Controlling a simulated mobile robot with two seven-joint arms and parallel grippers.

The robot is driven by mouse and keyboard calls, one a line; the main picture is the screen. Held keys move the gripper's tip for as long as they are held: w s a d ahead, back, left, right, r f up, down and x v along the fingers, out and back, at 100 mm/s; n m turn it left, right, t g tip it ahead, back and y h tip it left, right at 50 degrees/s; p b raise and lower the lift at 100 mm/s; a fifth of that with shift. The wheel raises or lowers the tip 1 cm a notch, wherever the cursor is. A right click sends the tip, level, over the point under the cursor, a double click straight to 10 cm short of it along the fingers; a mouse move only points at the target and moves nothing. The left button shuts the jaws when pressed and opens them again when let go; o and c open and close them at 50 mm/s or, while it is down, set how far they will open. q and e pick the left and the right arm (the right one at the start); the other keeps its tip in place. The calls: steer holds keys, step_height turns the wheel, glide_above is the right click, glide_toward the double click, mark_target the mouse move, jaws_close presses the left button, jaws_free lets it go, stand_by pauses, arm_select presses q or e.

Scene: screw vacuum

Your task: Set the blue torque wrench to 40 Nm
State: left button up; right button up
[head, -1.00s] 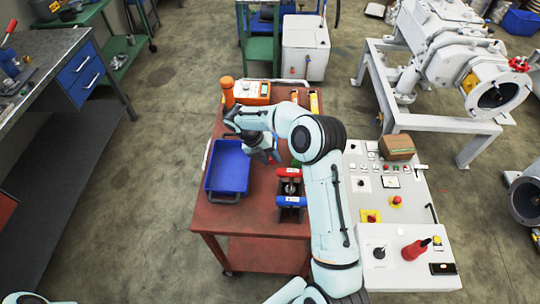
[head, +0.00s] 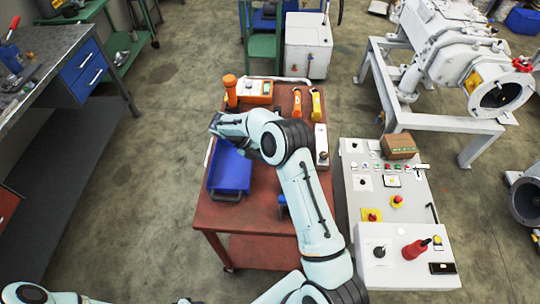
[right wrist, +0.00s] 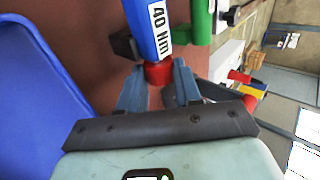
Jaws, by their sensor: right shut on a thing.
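In the head view my right arm reaches over the red table and hides the gripper. A small blue end (head: 282,204) shows beside the forearm. My left gripper is out of view.
A blue tray (head: 229,170) lies on the red table (head: 228,215), left of the arm; it also shows in the wrist view (right wrist: 30,95). A green part (right wrist: 201,20) is close beside the blue tool. A grey control panel (head: 372,215) stands right of the table.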

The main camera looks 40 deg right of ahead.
steer(key=o, duration=1)
steer(key=shift+o, duration=0.2)
steer(key=v, duration=1.3)
steer(key=shift+a, duration=0.15)
steer(key=shift+w+r, duration=0.1)
steer(key=shift+r, duration=0.05)
